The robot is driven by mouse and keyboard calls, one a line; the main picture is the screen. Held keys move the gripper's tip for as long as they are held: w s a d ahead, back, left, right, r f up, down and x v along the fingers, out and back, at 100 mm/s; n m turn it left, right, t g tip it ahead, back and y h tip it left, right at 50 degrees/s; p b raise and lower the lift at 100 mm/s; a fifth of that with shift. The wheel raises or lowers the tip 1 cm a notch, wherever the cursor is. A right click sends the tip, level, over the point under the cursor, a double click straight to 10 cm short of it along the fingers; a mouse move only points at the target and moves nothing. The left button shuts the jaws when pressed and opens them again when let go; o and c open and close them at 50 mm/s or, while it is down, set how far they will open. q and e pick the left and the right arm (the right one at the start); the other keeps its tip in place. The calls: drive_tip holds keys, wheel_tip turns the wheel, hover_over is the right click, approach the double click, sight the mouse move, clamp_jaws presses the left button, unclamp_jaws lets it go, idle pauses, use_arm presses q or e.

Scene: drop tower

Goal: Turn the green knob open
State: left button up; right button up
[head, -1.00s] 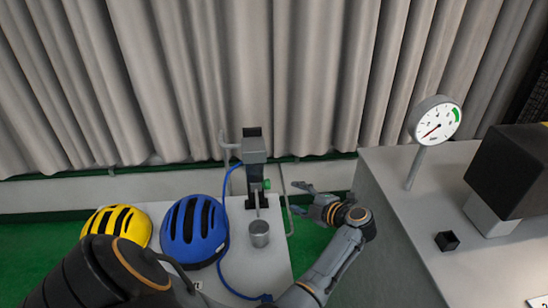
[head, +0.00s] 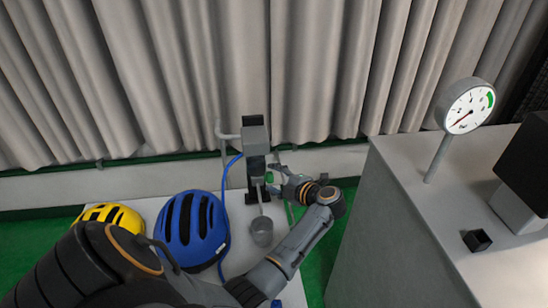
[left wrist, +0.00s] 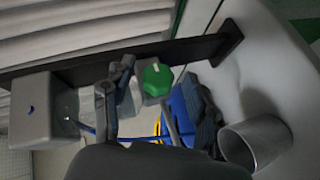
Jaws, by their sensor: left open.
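The green knob (head: 269,177) sits on the right side of a grey dispenser head on a dark upright post (head: 256,165). In the left wrist view the knob (left wrist: 157,78) shows as a ridged green cap with a pale mark. My left gripper (head: 275,179) is open at the knob, reaching in from the right. In the left wrist view its fingers (left wrist: 160,90) stand on either side of the knob, with a gap to each side. I cannot tell whether they reach around it in depth. My right gripper is not in view.
A metal cup (head: 262,232) stands below the dispenser; it also shows in the left wrist view (left wrist: 256,143). A blue helmet (head: 190,230) and a yellow helmet (head: 108,216) lie to the left. A grey cabinet (head: 395,225) with a gauge (head: 465,106) stands to the right.

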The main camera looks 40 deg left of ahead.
use_arm(q)
drive_tip(key=c, duration=1.2)
drive_tip(key=shift+o, duration=0.2)
drive_tip(key=shift+w+a+r+m+g+h+b, duration=0.15)
drive_tip(key=shift+m+g+h+b, duration=1)
drive_tip(key=shift+h, duration=0.95)
drive_tip(key=shift+w+a+r+m+g+h+b, duration=0.15)
drive_tip(key=shift+m+g+h+b, duration=0.5)
drive_tip(key=shift+g+h, duration=1.15)
drive_tip(key=shift+w+a+m+g+h+b, duration=0.15)
drive_tip(key=shift+m+g+h+b, duration=0.8)
drive_tip(key=shift+h, duration=1.45)
drive_tip(key=shift+s, duration=0.1)
